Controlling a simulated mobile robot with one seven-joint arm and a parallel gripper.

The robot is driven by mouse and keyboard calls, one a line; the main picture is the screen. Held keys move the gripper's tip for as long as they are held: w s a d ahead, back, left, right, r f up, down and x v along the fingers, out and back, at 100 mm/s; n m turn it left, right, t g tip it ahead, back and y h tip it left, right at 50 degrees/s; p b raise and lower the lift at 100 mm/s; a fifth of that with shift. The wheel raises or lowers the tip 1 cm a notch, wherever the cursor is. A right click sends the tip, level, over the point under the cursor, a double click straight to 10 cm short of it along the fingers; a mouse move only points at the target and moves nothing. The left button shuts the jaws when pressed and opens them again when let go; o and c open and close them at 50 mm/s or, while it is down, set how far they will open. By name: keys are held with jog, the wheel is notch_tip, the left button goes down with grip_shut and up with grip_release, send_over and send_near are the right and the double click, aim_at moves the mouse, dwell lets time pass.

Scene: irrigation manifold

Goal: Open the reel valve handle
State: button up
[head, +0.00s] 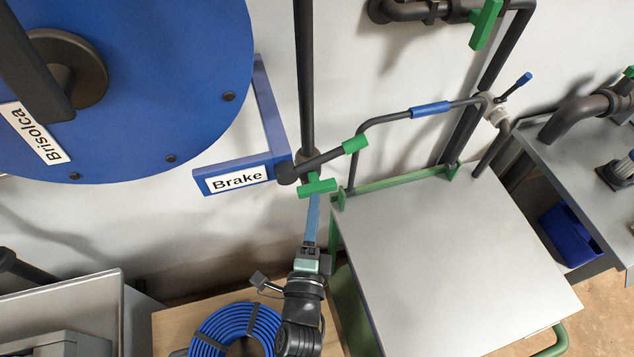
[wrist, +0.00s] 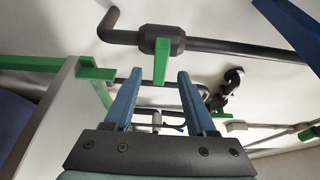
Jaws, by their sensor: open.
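A green valve handle (head: 318,187) sits on the dark vertical pipe (head: 305,80) beside the blue reel, just right of the Brake sign; I take it as the reel valve handle. In the wrist view the handle (wrist: 161,55) sticks out from a dark valve body (wrist: 160,38). My gripper (head: 314,203) is open, with its blue fingers pointing up at the handle from below. In the wrist view the handle's free end shows between the two fingertips (wrist: 160,74), with a gap on both sides. I cannot tell how deep it sits between them.
The blue reel (head: 130,70) fills the upper left. The brake lever (head: 320,160) with a green grip crosses close above the handle. A grey-topped cart (head: 450,260) with a bent push bar (head: 400,116) stands right. A coiled blue hose (head: 240,325) lies below.

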aim_at(317, 188)
jog(key=shift+w+d, duration=0.15)
jog(key=shift+w, duration=1.4)
jog(key=shift+w+d, duration=0.1)
jog(key=shift+w, duration=1.4)
grip_shut()
